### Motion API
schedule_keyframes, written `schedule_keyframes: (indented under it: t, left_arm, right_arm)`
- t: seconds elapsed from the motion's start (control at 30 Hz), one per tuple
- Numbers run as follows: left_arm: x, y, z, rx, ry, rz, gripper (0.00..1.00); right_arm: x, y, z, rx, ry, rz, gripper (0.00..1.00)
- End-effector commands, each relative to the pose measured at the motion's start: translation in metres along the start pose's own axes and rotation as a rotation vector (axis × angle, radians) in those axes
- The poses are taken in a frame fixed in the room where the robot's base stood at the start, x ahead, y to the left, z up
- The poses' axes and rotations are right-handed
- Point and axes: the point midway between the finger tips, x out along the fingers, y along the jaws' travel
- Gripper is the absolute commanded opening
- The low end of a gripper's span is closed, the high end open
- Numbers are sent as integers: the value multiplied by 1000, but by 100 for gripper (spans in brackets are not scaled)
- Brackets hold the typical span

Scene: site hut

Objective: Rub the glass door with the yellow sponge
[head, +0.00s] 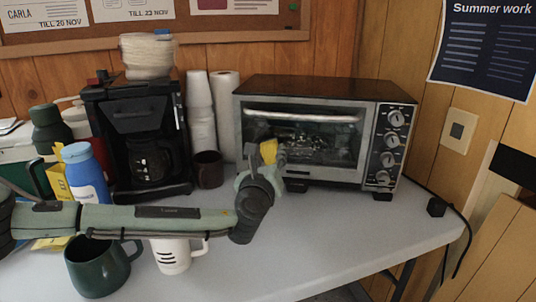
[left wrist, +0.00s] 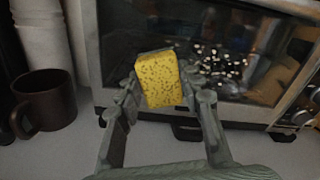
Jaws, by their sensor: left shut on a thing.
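The yellow sponge (left wrist: 160,78) is held between the fingers of my left gripper (left wrist: 160,98), which is shut on it. In the head view the sponge (head: 269,151) shows in front of the lower left part of the toaster oven's glass door (head: 325,135). The left gripper (head: 262,158) covers part of the oven's lower left front. The door is closed, with a pale bar handle (head: 303,117) along its top. The glass also fills the back of the left wrist view (left wrist: 225,50). I cannot tell whether the sponge touches the glass. My right gripper is not in view.
A brown mug (head: 208,170), stacked cups (head: 201,112) and a coffee maker (head: 138,140) stand left of the oven. A green mug (head: 98,268), a white mug (head: 171,256) and a blue bottle (head: 86,178) are near my left arm. The table's right front (head: 375,235) is clear.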

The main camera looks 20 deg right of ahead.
Motion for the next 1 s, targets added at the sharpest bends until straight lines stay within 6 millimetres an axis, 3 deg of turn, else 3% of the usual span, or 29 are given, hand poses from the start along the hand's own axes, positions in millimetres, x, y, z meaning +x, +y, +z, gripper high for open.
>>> schedule_keyframes:
  t: [1.0]
  left_arm:
    - [8, 0, -1, 0, -1, 0, 14]
  right_arm:
    - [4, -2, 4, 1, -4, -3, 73]
